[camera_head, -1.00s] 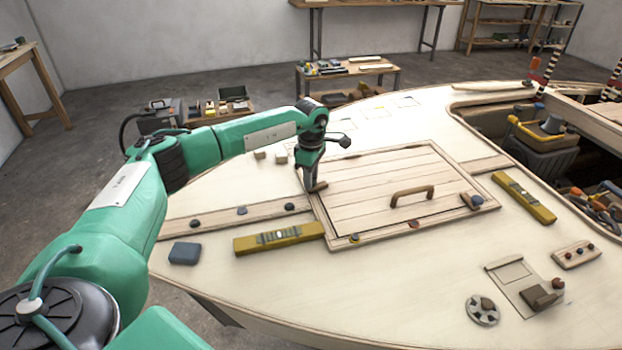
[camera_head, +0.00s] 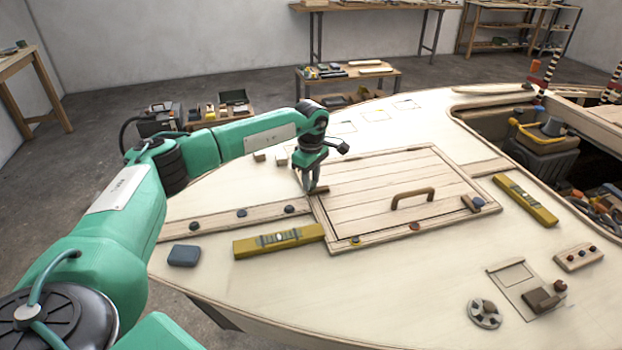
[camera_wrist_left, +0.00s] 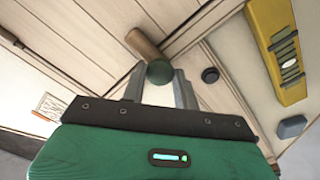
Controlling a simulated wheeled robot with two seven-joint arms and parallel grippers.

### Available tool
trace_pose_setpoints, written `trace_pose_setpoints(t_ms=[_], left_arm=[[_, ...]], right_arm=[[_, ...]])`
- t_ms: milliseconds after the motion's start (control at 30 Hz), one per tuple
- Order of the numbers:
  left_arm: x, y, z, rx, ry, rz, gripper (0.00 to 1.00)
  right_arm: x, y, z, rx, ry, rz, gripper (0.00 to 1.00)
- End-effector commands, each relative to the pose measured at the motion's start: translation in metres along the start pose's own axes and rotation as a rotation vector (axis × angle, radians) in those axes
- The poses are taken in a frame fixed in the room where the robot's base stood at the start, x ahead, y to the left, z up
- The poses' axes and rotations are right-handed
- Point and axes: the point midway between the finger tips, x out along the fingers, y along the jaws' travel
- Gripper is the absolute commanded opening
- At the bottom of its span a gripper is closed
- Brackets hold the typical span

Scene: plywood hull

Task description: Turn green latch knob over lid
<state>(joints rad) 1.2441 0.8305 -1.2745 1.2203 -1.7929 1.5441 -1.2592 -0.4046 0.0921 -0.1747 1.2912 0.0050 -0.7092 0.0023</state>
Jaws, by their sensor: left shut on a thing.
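The hatch lid (camera_head: 375,190) is a planked wooden panel with a brown arched handle (camera_head: 412,198), set in a frame on the pale deck. The latch is a short brown wooden bar (camera_head: 319,190) at the lid's left edge; it also shows in the left wrist view (camera_wrist_left: 143,44), its far end over the lid planks. Its round green knob (camera_wrist_left: 160,72) sits between the fingertips. My left gripper (camera_head: 311,187) points down over the latch, shut on the knob; its fingers also show in the left wrist view (camera_wrist_left: 160,86). The knob is hidden in the head view.
A yellow spirit level (camera_head: 279,240) lies left of the lid's near corner, another (camera_head: 525,199) lies to the right. A dark blue block (camera_head: 184,256) rests at the deck's left. Another latch with a blue knob (camera_head: 477,202) is at the lid's right edge. An open well with tools lies far right.

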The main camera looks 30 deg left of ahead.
Motion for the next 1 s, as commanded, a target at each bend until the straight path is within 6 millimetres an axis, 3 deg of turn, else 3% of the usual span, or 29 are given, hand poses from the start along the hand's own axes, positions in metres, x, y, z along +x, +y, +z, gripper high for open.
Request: trace_pose_setpoints(t_ms=[33, 100, 133, 400, 533, 1000], left_arm=[[-0.002, 0.001, -0.001, 0.000, 0.000, 0.005, 0.36], [-0.002, 0.001, -0.001, -0.001, 0.000, 0.004, 0.50], [-0.002, 0.001, -0.001, -0.001, 0.000, 0.004, 0.52], [-0.002, 0.001, 0.000, -0.001, 0.000, 0.002, 0.52], [-0.011, 0.001, 0.000, -0.001, 0.000, 0.003, 0.52], [-0.109, 0.001, -0.001, -0.001, 0.000, 0.007, 0.52]], right_arm=[[0.000, 0.000, 0.000, 0.000, 0.000, 0.000, 0.00], [0.000, 0.000, 0.000, 0.000, 0.000, 0.000, 0.00], [0.000, 0.000, 0.000, 0.000, 0.000, 0.000, 0.00], [0.000, 0.000, 0.000, 0.000, 0.000, 0.000, 0.00], [0.000, 0.000, 0.000, 0.000, -0.002, 0.000, 0.00], [-0.015, -0.003, -0.011, 0.005, -0.008, -0.005, 0.00]])
